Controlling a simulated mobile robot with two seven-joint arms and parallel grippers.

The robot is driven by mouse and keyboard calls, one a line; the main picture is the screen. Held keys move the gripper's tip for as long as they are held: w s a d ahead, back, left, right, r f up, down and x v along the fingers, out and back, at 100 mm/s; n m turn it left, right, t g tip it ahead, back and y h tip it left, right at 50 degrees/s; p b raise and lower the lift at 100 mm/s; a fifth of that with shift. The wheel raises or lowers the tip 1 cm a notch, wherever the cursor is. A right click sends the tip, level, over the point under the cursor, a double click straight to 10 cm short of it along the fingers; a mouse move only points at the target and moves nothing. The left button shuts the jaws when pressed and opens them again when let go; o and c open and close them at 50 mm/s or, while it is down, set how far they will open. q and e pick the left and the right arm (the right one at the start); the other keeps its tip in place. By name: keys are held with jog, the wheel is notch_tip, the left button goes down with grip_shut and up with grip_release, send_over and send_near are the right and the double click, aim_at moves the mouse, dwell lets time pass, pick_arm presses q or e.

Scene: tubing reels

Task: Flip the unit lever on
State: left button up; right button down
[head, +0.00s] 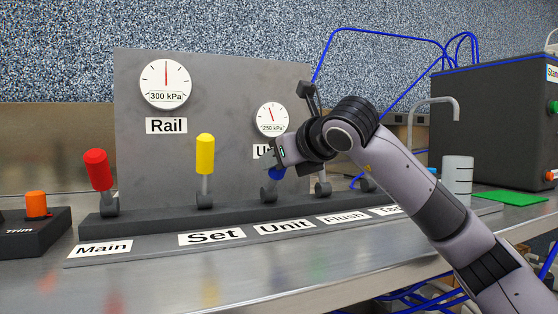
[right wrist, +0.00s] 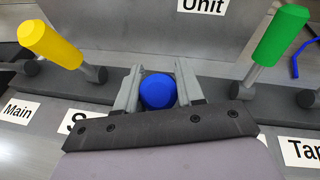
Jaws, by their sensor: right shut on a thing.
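The unit lever has a blue handle (head: 277,173) and a dark pivot (head: 268,193) above the "Unit" label (head: 285,227). My right gripper (head: 273,163) reaches it from the right and covers most of the handle in the head view. In the right wrist view the blue handle (right wrist: 158,92) sits between the two grey fingers, and the gripper is shut on it. The lever's shaft is mostly hidden, so its exact tilt is hard to tell. My left gripper is not in view.
A yellow lever (head: 205,155) stands upright to the left, with a red lever (head: 98,170) beyond it. A green lever (right wrist: 280,35) is close on the right. The grey panel (head: 220,100) with two gauges rises behind. A beaker (head: 457,176) stands at the right.

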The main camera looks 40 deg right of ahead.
jog(key=c, duration=0.8)
grip_release()
jog(key=shift+s, duration=0.1)
jog(key=shift+p+v, duration=0.3)
jog(key=shift+v, duration=3.25)
